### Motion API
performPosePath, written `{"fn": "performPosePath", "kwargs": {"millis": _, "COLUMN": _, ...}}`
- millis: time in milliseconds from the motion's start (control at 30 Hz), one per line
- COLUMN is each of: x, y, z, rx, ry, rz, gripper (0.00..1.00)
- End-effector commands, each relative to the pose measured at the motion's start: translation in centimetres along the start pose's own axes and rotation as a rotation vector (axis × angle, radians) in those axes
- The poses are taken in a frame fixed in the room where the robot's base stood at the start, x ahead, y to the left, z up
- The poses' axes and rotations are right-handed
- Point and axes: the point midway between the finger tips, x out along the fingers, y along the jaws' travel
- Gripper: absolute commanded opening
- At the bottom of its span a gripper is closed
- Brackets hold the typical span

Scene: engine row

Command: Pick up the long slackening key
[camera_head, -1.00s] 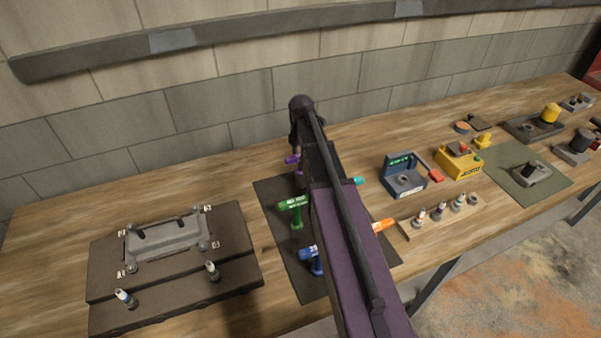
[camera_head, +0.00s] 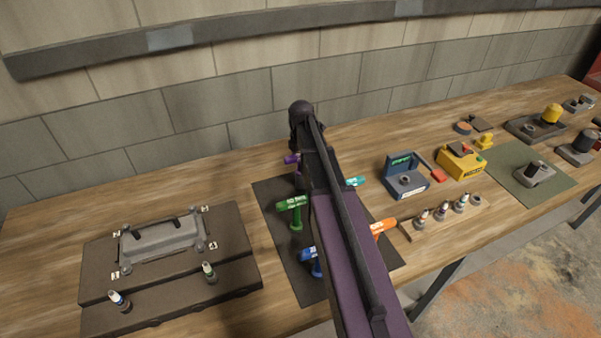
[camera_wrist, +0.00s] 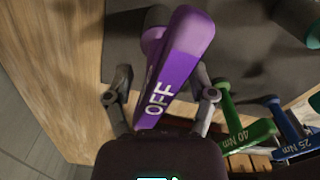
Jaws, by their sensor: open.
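A purple key marked OFF (camera_wrist: 178,65) fills the middle of the wrist view. It appears to be the long slackening key. In the head view its purple end (camera_head: 291,158) shows at the back of the dark mat, partly hidden by my arm. My gripper (camera_wrist: 162,82) is open, with one finger on each side of the purple handle. I cannot tell whether either finger touches it. In the head view the gripper is hidden behind my arm.
Green (camera_head: 292,204), blue (camera_head: 308,254), orange (camera_head: 382,226) and teal (camera_head: 355,181) keys stand around the dark mat (camera_head: 273,190). A stepped dark block with a grey cover (camera_head: 160,242) sits left. The wall (camera_head: 200,150) rises behind the bench.

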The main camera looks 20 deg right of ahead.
Motion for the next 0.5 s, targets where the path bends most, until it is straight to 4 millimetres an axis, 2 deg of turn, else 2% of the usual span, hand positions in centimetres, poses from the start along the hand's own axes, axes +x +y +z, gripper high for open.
{"fn": "performPosePath", "kwargs": {"millis": 33, "x": 0.8, "y": 0.1, "z": 0.1, "rx": 0.0, "ry": 0.0, "rz": 0.0, "gripper": 0.72}}
{"fn": "performPosePath", "kwargs": {"millis": 200, "x": 2.0, "y": 0.1, "z": 0.0, "rx": 0.0, "ry": 0.0, "rz": 0.0, "gripper": 0.72}}
{"fn": "performPosePath", "kwargs": {"millis": 500, "x": 2.6, "y": 0.1, "z": 0.0, "rx": -0.001, "ry": 0.0, "rz": 0.0, "gripper": 0.72}}
